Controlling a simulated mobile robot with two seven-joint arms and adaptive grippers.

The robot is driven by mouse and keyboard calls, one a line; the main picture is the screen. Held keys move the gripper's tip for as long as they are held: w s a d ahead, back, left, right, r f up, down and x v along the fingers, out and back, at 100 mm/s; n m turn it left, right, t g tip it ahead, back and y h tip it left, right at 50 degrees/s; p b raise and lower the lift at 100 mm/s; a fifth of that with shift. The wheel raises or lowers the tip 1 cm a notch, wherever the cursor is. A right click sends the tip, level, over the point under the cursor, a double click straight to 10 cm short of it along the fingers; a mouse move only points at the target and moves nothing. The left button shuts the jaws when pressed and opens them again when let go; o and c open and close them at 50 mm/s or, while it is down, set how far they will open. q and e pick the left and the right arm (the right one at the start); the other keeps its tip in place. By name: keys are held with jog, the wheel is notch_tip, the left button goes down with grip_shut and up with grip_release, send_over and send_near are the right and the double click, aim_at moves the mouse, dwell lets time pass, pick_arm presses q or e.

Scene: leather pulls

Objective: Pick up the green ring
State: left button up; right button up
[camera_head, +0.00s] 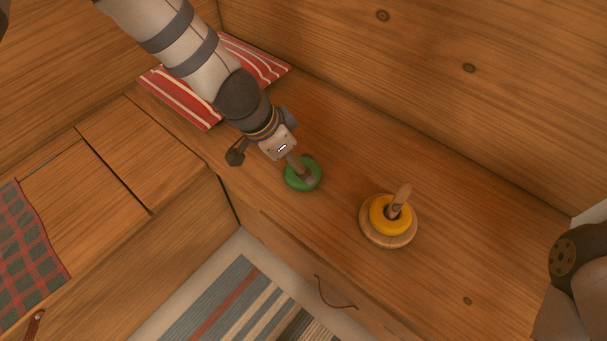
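The green ring (290,181) lies on the wooden bench, left of the ring stacker. My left gripper (300,168) reaches down from the upper left, with its tip over the middle of the green ring. The gripper's body covers part of the ring's upper left side. I cannot tell whether the fingers are closed on the ring or apart. My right arm shows only in part at the right edge, and its gripper is not seen.
A wooden stacker base (388,241) with a yellow ring (381,222) around its upright peg (401,196) stands right of the green ring. A red striped cushion (268,62) lies behind my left arm. Wooden walls close off the back; a striped rug (235,300) lies below.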

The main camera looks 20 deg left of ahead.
aim_at(293, 181)
pick_arm(q)
jog(key=b+x, duration=0.1)
jog(key=x, duration=0.4)
jog(key=shift+s+a+b, duration=0.15)
jog(key=shift+s+b, duration=0.1)
jog(key=shift+b, duration=0.1)
jog(key=shift+w+f, duration=0.2)
jog(key=shift+f, duration=0.25)
jog(key=shift+r, duration=0.1)
jog(key=shift+c, duration=0.2)
jog(key=c, duration=1.2)
